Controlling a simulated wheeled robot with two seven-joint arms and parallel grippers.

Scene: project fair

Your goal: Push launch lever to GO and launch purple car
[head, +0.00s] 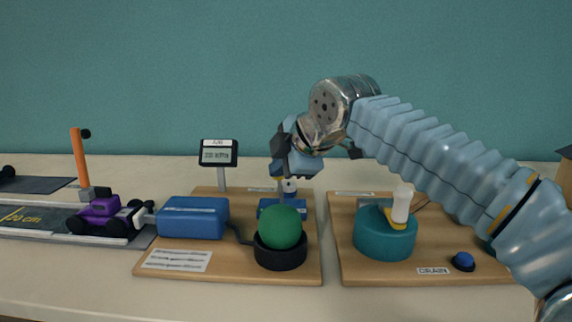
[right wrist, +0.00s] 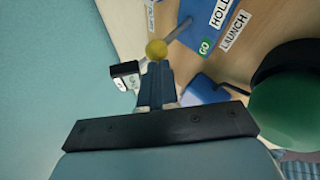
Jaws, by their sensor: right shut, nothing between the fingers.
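The purple car (head: 103,211) sits at the left on the dark track, its rear by the blue launcher box (head: 192,217). The launch lever is mostly hidden behind my right gripper in the head view. In the right wrist view its yellow knob (right wrist: 157,49) is just beyond my fingertips, and its grey rod leads to the blue panel (right wrist: 190,12). Contact is unclear. My left gripper is out of view.
A green ball (head: 280,227) rests in a black cup in front of the lever panel. A small display (head: 218,153) stands behind the launcher. The right board holds a teal drum (head: 384,238) and a blue button (head: 464,261). An orange post (head: 79,157) stands by the track.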

